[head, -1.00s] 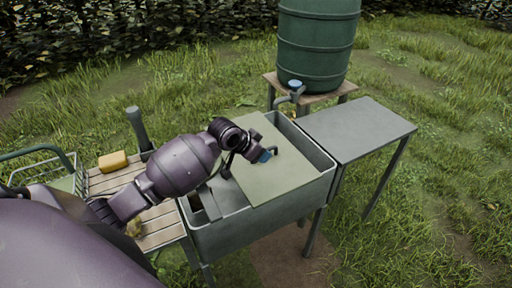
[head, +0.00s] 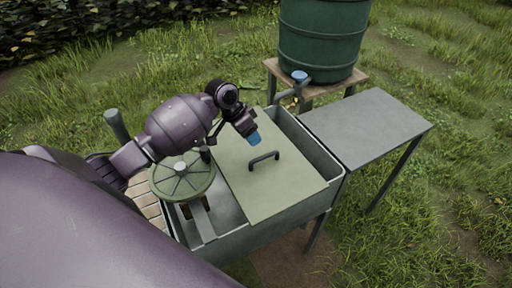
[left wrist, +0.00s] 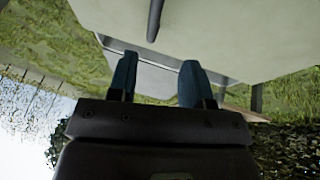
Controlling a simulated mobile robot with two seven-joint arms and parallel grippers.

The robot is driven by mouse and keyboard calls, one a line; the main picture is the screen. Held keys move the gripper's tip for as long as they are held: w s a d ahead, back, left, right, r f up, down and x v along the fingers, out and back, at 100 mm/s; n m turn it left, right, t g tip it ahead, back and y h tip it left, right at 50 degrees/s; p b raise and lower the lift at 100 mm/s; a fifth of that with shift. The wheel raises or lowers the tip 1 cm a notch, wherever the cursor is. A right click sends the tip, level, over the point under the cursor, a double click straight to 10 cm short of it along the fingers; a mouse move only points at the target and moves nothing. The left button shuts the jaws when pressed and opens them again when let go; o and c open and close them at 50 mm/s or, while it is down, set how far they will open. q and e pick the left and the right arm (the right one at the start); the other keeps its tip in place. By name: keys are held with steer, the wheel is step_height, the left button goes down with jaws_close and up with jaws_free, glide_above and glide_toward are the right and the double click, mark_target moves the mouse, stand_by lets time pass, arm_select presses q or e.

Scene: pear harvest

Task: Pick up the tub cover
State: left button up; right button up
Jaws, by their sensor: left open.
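The tub cover (head: 268,183) is a flat pale green panel lying across the middle of the grey tub (head: 262,239). A dark arched handle (head: 263,160) stands up from the cover. My left gripper (head: 254,139), with blue fingertips, is just above and behind the handle, apart from it. In the left wrist view the gripper's two blue fingers (left wrist: 157,80) are spread with nothing between them. The handle (left wrist: 155,20) shows beyond them at the top, against the pale cover (left wrist: 205,40). My right gripper is not in view.
A round green spoked wheel (head: 183,176) stands at the tub's left end, beside a slatted wooden surface (head: 148,207). A bare grey side table (head: 366,128) adjoins the tub's right side. A green barrel (head: 322,45) with a blue-topped tap (head: 299,76) stands behind.

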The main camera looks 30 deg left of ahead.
mark_target(266, 156)
arm_select(q)
steer(key=x, duration=0.5)
steer(key=shift+d, duration=0.1)
steer(key=x, duration=0.5)
steer(key=shift+s+d+r+b, duration=0.1)
steer(key=shift+d+b, duration=0.25)
steer(key=shift+f, duration=0.3)
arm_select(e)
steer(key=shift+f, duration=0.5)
arm_select(q)
steer(key=shift+d, duration=0.1)
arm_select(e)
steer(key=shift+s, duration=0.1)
arm_select(q)
steer(key=shift+r, duration=0.1)
jaws_close()
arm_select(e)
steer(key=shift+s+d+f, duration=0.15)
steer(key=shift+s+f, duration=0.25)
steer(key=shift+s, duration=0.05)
